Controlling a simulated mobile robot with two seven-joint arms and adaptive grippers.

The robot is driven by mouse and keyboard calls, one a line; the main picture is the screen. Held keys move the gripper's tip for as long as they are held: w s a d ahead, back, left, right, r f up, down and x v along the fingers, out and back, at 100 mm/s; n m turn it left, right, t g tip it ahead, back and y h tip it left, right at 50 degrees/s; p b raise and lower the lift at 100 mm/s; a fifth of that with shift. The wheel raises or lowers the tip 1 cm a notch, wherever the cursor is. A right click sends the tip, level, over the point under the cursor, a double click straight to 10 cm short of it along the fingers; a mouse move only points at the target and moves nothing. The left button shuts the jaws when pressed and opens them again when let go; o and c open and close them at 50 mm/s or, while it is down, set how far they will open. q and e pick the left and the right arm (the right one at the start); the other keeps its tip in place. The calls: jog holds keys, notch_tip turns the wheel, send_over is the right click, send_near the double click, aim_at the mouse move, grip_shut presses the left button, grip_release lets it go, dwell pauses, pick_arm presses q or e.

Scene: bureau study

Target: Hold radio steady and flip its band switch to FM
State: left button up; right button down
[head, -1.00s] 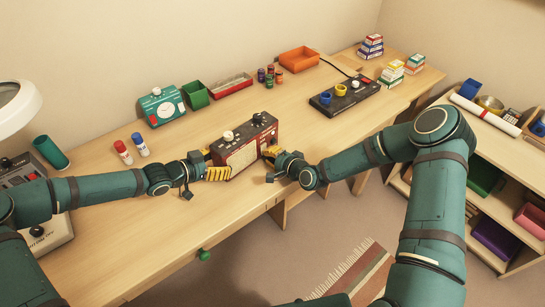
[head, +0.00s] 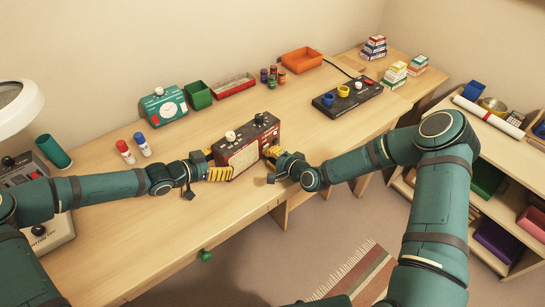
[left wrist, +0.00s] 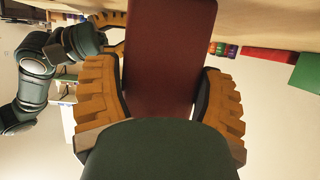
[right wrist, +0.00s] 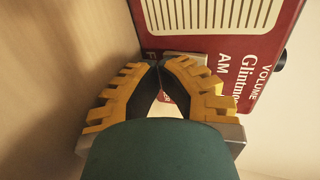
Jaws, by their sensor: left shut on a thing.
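The radio (head: 240,158) is a dark red box with a pale slatted front and knobs on top, upright on the desk. My left gripper (head: 214,165) is shut on its left end; in the left wrist view the red end (left wrist: 170,55) stands between the two yellow-ridged fingers. My right gripper (head: 272,158) is at its right end. In the right wrist view its fingertips (right wrist: 160,65) meet in front of a pale switch plate (right wrist: 186,57), beside the letters AM. The fingers cover most of the plate, so the switch position and any contact are hidden.
A teal radio-like box (head: 163,105), a green bin (head: 198,96) and a red tray (head: 234,86) stand along the wall. A black panel with knobs (head: 348,96) is to the right. Red and blue bottles (head: 125,151) stand at left. The desk front is clear.

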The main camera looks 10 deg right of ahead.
jog(key=shift+a+r, duration=0.15)
jog(key=shift+r, duration=0.35)
jog(key=v, duration=1.4)
jog(key=shift+w+r, duration=0.1)
